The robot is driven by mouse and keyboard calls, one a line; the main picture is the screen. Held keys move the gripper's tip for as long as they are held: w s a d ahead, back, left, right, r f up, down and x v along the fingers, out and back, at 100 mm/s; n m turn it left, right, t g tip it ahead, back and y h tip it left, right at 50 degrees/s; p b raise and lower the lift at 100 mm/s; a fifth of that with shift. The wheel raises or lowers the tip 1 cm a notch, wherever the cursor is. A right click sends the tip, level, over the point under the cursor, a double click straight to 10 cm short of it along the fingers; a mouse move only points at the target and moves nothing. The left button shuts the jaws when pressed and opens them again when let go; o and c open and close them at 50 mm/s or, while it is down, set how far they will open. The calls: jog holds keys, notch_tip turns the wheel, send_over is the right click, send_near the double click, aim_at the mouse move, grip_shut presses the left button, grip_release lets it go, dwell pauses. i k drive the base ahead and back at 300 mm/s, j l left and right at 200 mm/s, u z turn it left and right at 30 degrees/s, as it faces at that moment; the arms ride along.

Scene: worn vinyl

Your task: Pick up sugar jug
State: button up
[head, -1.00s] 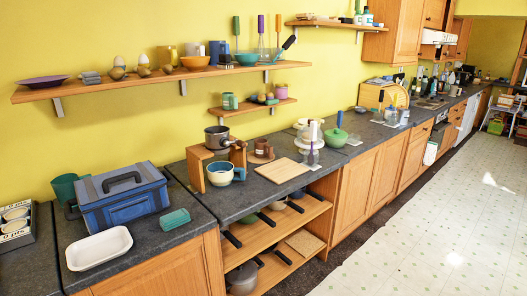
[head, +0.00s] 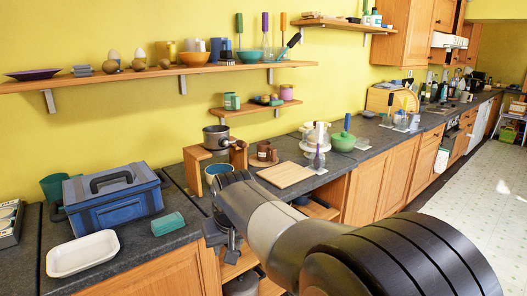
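I cannot tell for sure which vessel is the sugar jug. A blue-and-cream pot (head: 217,170) stands on the counter by a small wooden stand, partly hidden by my arm. A small brown jug-like vessel (head: 265,151) stands just right of the stand. A teal cup (head: 168,224) lies on its side near the counter's front edge. My arm reaches in from the lower right. My gripper (head: 228,243) is dark and seen at the counter's front edge, below the blue-and-cream pot. Its fingers are too small and covered to tell open from shut.
A blue toolbox (head: 115,200) and a white tray (head: 83,254) are on the left counter. A saucepan (head: 216,137) sits on the wooden stand (head: 194,168). A wooden board (head: 285,174) lies to the right. Shelves (head: 150,79) with crockery hang above.

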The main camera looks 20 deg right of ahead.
aim_at(265, 153)
jog(key=i+l, duration=0.25)
jog(key=i+l+u, duration=0.1)
jog(key=i+l, duration=0.2)
jog(key=l, duration=0.2)
jog(key=i+l+u, duration=0.1)
jog(key=i+l, duration=0.15)
jog(key=l, duration=0.15)
jog(key=i+l, duration=0.2)
jog(key=l, duration=0.2)
jog(key=i+l+u, duration=0.1)
jog(key=i+l, duration=0.15)
jog(key=l, duration=0.15)
jog(key=i+l, duration=0.25)
jog(key=l, duration=0.2)
jog(key=i+l+u, duration=0.15)
jog(key=l, duration=0.25)
jog(key=i+l, duration=0.25)
jog(key=l, duration=0.2)
